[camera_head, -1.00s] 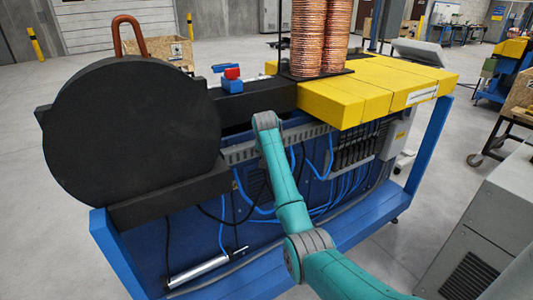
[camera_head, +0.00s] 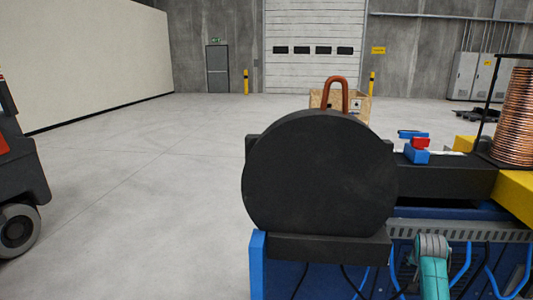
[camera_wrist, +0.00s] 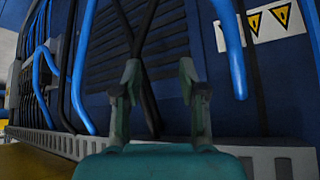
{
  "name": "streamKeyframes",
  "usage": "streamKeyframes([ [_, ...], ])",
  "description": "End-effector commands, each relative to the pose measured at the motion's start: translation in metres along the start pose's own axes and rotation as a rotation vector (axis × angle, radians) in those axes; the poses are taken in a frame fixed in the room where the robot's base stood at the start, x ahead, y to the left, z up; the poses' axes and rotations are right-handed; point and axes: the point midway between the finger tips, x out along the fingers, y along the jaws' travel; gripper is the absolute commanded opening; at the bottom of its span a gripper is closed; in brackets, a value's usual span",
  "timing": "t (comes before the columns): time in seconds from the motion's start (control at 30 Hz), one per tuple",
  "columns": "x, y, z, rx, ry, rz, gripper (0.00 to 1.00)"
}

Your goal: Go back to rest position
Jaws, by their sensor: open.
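My gripper (camera_wrist: 160,76) shows in the wrist view with its two fingers apart and nothing between them. It faces the blue side panel (camera_wrist: 180,35) of the machine, with blue and black cables around it. In the head view, only a teal link of my arm shows at the bottom right, in front of the machine; the gripper is hidden there. A bent copper tube (camera_head: 345,95) stands up as a hook shape behind the top of the large black disc (camera_head: 318,175).
Copper coils (camera_head: 515,120) stand on the machine's right side. A red and blue block (camera_head: 417,152) sits on its top. A wooden crate (camera_head: 352,101) stands behind. A dark vehicle (camera_head: 22,165) is at the left edge. The floor (camera_head: 150,170) between is open.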

Motion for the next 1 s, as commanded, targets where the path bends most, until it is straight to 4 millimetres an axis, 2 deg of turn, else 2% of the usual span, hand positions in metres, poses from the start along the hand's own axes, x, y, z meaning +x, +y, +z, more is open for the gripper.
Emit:
streamKeyframes([
  [0.03,0.009,-0.005,0.028,-0.018,0.007,-0.014,0.42],
  [0.2,0.025,-0.019,0.102,-0.071,0.05,-0.064,0.42],
  [0.47,0.026,-0.03,0.215,-0.146,0.117,-0.139,0.42],
  [0.6,0.016,-0.031,0.272,-0.183,0.154,-0.181,0.42],
  [0.77,-0.005,-0.027,0.335,-0.222,0.194,-0.227,0.42],
  [1.0,-0.051,-0.013,0.416,-0.275,0.257,-0.296,0.42],
])
